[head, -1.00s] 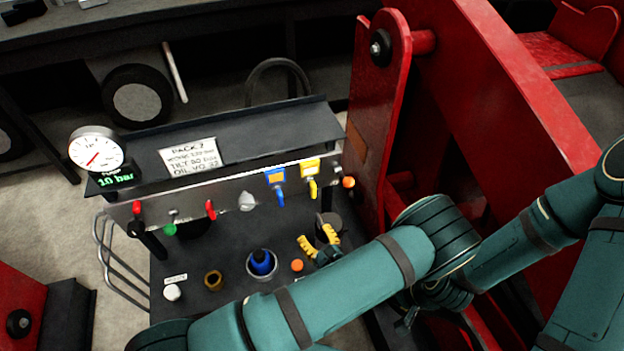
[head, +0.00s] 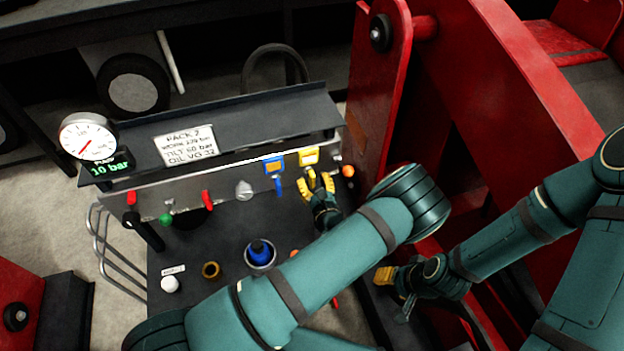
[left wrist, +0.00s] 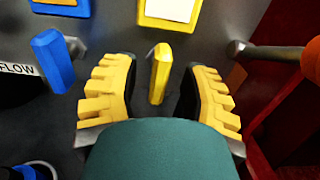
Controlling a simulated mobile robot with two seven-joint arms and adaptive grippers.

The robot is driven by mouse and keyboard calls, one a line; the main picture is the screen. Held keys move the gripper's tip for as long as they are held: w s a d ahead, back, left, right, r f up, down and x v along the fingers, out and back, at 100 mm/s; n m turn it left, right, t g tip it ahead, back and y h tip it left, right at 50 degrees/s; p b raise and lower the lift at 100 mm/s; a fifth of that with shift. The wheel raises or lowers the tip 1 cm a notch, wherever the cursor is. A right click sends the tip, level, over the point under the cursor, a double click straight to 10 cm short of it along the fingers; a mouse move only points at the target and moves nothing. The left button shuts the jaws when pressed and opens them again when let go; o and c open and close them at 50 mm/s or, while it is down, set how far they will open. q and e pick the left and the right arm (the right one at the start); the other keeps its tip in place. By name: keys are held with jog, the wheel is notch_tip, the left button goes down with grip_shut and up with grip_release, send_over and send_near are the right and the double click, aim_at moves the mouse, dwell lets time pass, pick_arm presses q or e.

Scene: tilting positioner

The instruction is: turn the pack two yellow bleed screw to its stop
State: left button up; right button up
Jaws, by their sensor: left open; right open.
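The yellow bleed screw (left wrist: 160,73) shows in the left wrist view as a yellow lever-like handle on the grey panel, below a yellow-framed label (left wrist: 170,12). In the head view the yellow label (head: 308,156) is at the right end of the panel, and the screw is mostly hidden by my fingers. My left gripper (head: 316,184) is open just in front of it; in the wrist view its yellow fingers (left wrist: 158,95) stand on either side of the screw, apart from it. My right gripper (head: 388,278) hangs lower right, away from the panel.
A blue handle (left wrist: 52,60) is left of the screw, and an orange knob (head: 348,171) is to its right. Red levers (head: 207,200), a blue-capped cup (head: 260,255) and a gauge (head: 88,138) are further left. A red steel frame (head: 375,110) stands close on the right.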

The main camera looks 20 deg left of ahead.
pick_arm(q)
jog(key=shift+w+a, duration=0.4)
jog(key=shift+w, duration=0.2)
jog(key=shift+c, duration=0.3)
grip_shut()
